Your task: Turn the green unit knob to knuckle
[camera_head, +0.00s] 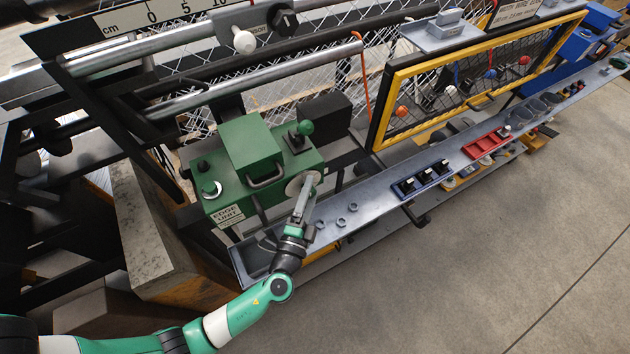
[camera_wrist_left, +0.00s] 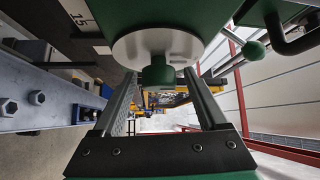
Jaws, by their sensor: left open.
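The green unit (camera_head: 250,150), labelled "EDGE UNIT", stands left of centre in the head view. In the left wrist view its green knob (camera_wrist_left: 158,73) sticks out from a round white disc (camera_wrist_left: 150,44). In the head view the disc (camera_head: 294,187) shows at the unit's right end, and my gripper hides the knob. My left gripper (camera_head: 307,184) is open in front of the disc. In the left wrist view its fingers (camera_wrist_left: 161,78) stand on either side of the knob, with a visible gap on both sides. The knob's setting cannot be read. My right gripper is not in view.
A lever with a green ball (camera_head: 306,127) and a metal handle (camera_head: 266,178) stick out from the unit near my gripper. A grey shelf (camera_head: 375,198) with nuts, blue holders (camera_head: 422,180) and a red tray (camera_head: 484,146) runs below. The floor at right is clear.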

